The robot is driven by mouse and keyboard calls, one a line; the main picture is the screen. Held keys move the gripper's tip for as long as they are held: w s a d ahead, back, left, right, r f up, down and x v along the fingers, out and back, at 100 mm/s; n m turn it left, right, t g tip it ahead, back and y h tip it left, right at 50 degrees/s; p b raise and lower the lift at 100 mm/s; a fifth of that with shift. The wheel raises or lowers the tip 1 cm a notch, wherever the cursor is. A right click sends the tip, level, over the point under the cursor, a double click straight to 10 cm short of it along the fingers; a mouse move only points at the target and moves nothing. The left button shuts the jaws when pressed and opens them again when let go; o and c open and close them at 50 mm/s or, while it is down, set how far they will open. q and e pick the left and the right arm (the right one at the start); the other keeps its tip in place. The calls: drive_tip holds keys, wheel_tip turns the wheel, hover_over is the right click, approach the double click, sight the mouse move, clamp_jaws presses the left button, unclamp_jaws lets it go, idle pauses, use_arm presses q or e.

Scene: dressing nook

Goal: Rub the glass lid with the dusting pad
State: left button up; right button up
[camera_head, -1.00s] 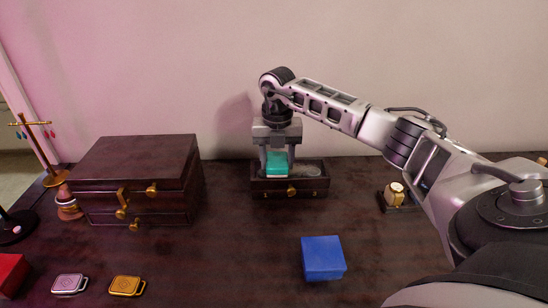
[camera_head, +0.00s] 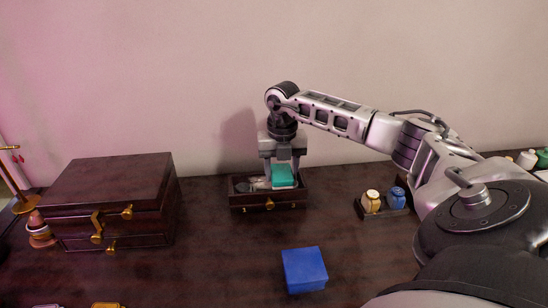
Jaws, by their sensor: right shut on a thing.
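The small dark wooden box (camera_head: 285,202) stands near the wall at the middle of the table, with a small gold knob on its front. Its glass lid (camera_head: 244,185) shows on top at the left, with blurred pale and dark shapes under it. The teal dusting pad (camera_head: 284,177) is at the right part of the lid. My right gripper (camera_head: 282,174) points down and is shut on the pad, one finger on each side. The pad seems to rest on the glass, but its underside is hidden. My left gripper is out of view.
A larger dark chest (camera_head: 108,195) with gold fittings stands at the left. A blue box (camera_head: 304,270) lies in front. A stand with a gold watch (camera_head: 371,201) and a blue watch (camera_head: 396,198) is at the right, near my arm. The table between is clear.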

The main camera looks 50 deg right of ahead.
sight(252, 184)
drive_tip(key=shift+s+d+f, duration=0.1)
drive_tip(key=shift+s+d, duration=1.2)
drive_tip(key=shift+d, duration=0.2)
drive_tip(key=shift+w+a+r+p, duration=0.2)
drive_tip(key=shift+w+a+p, duration=0.5)
drive_tip(key=shift+a, duration=0.1)
drive_tip(key=shift+w+a+f+p, duration=0.1)
drive_tip(key=shift+w+a+p, duration=0.35)
drive_tip(key=shift+w+a, duration=0.85)
drive_tip(key=shift+w+a+f, duration=0.15)
drive_tip(key=shift+w+a, duration=0.3)
drive_tip(key=shift+a, duration=0.4)
drive_tip(key=shift+w+a+p, duration=0.35)
drive_tip(key=shift+w+a, duration=0.9)
drive_tip(key=shift+a, duration=0.25)
